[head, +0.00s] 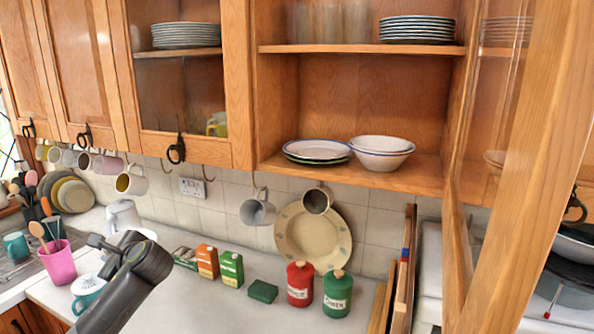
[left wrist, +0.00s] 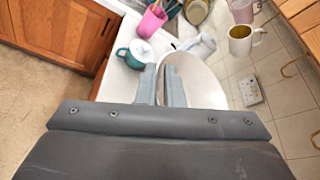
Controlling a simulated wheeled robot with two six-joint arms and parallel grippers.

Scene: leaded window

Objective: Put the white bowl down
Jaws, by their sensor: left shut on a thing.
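My left gripper (left wrist: 174,86) is shut on a white bowl (left wrist: 203,84), which shows as a pale round shape at and behind the fingers in the left wrist view. The bowl is over the light worktop, near the teal mug; I cannot tell whether it touches the surface. In the head view my dark left arm (head: 128,285) comes in at the lower left and hides the fingers and most or all of the held bowl. My right gripper is not in view.
A teal mug (head: 87,290) and pink utensil pot (head: 60,262) stand left of my arm, with a white kettle (head: 122,214) behind. Cartons (head: 231,268), red (head: 300,284) and green (head: 337,294) canisters line the worktop. An open cupboard door (head: 530,170) juts out at right.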

